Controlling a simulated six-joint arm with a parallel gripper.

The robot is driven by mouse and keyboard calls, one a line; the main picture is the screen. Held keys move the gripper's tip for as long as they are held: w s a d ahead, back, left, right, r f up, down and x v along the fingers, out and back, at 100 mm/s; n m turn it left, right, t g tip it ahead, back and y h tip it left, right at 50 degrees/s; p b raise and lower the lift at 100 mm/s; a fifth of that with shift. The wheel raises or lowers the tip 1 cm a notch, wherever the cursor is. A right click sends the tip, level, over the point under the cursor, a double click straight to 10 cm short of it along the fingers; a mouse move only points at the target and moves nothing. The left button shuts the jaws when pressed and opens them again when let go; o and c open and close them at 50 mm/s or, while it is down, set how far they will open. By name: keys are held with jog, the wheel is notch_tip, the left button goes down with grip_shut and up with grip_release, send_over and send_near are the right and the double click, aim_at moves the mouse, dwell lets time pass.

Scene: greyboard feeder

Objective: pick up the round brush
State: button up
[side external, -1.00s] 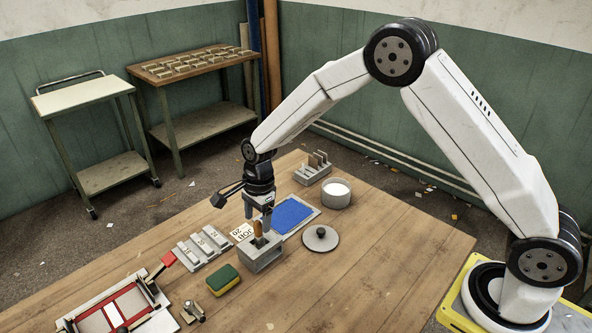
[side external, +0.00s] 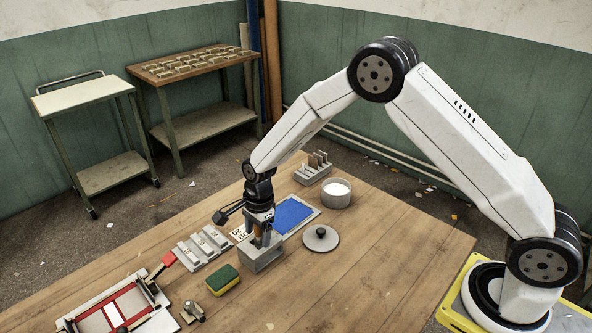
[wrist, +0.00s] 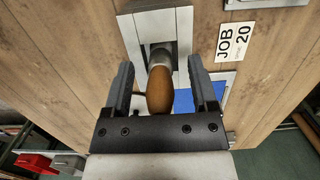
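The round brush (wrist: 159,92) stands handle-up in a grey holder block (side external: 266,262). In the wrist view its brown wooden handle points toward the camera, with a grey collar beyond it; its lower end is hidden in the block (wrist: 183,32). My gripper (side external: 261,236) is lowered over the block, and in the side view it hides most of the handle. In the wrist view my gripper (wrist: 160,70) is open, one finger on each side of the handle, with a visible gap on both sides.
A blue pad (side external: 292,214) lies just behind the block, and a round lid (side external: 320,239) sits to its right. A JOB 20 card (wrist: 236,41) lies beside the block. A yellow-green sponge (side external: 223,280) and a slotted type rack (side external: 203,247) are to the left. The front right table is clear.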

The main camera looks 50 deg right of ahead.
grip_shut()
jog(key=shift+r, duration=0.15)
notch_tip(320, 180, up, 10)
jog(key=shift+f, duration=0.1)
dwell(0.6)
dwell(0.4)
